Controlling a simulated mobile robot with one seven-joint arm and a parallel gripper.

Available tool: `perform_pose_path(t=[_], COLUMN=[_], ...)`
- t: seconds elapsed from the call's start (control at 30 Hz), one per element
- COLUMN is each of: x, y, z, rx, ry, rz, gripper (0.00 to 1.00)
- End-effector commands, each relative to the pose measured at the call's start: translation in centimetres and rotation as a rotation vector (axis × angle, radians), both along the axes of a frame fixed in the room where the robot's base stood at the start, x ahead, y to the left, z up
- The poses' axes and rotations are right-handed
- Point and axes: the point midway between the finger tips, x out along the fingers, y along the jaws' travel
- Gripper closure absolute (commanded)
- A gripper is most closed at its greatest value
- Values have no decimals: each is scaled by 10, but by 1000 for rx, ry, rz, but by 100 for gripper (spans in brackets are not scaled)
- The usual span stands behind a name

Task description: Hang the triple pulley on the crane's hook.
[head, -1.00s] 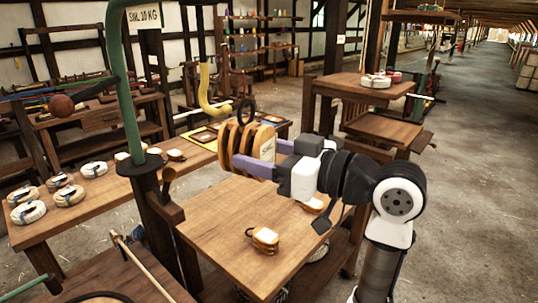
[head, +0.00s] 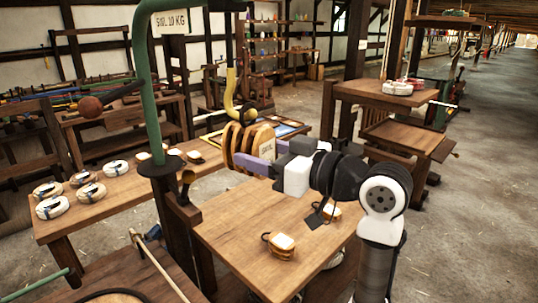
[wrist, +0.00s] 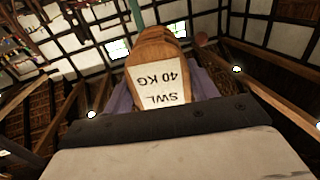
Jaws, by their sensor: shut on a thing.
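The triple pulley (head: 238,142) is a wooden block with several rounded cheeks and a pale label. The label reads SWL 40 KG in the wrist view (wrist: 168,85). My gripper (head: 258,153) is shut on the pulley, with purple fingers on its sides, and holds it upright above the table. The crane's yellow hook (head: 231,95) hangs from the green crane (head: 145,100). The hook's curved end overlaps the pulley's dark top ring in the head view. I cannot tell whether the ring is around the hook or only beside it.
A wooden table (head: 235,225) below carries small blocks, one at its front (head: 281,246) and one near my arm (head: 331,210). A long bench (head: 110,205) at left holds rope coils (head: 90,192). The crane's dark post (head: 170,215) stands beside the table.

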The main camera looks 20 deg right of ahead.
Motion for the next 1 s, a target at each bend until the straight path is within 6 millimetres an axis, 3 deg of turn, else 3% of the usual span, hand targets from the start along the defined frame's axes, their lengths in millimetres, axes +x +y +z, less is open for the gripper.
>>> perform_pose_path(t=[1.0], x=[31], y=[11], z=[-12], rx=[2], ry=[-9], rz=[-1], gripper=[88])
